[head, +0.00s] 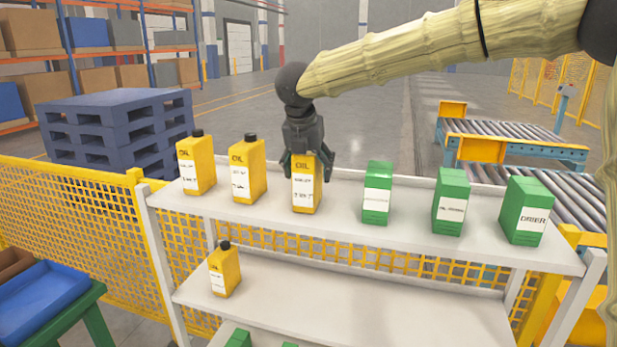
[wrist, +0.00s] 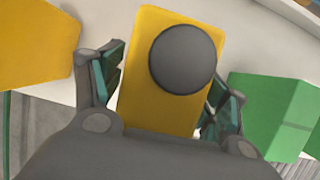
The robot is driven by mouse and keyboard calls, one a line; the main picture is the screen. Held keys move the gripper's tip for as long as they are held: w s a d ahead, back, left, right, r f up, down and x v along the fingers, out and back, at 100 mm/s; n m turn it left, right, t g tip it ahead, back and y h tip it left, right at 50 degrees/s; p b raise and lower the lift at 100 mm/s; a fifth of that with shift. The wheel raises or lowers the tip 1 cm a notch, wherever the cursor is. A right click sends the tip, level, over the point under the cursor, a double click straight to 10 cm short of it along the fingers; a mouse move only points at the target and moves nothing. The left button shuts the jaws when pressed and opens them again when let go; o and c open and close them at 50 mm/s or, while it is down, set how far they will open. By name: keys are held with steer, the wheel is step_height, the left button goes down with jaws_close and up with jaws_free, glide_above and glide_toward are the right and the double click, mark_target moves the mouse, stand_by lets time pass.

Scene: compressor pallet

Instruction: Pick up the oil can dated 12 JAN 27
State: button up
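Three yellow oil cans with dark caps and white labels stand on the left of the upper shelf: a left can (head: 196,164), a middle can (head: 247,170) and a right can (head: 306,184). A smaller-looking yellow can (head: 223,270) stands on the lower shelf. The label dates are too small to read. My gripper (head: 308,166) points down over the right can, its fingers on either side of the can's top. In the wrist view the fingers straddle this can (wrist: 150,95), with a gap at the left finger; contact on the right is unclear. The gripper looks open.
Several green boxes, including one (head: 377,193) just right of the straddled can, stand on the upper shelf (head: 330,225). The middle oil can is close on the left. A yellow mesh fence (head: 75,225) and a roller conveyor (head: 515,130) lie behind.

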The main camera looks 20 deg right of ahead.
steer(key=shift+w+f, duration=0.1)
steer(key=c, duration=1.3)
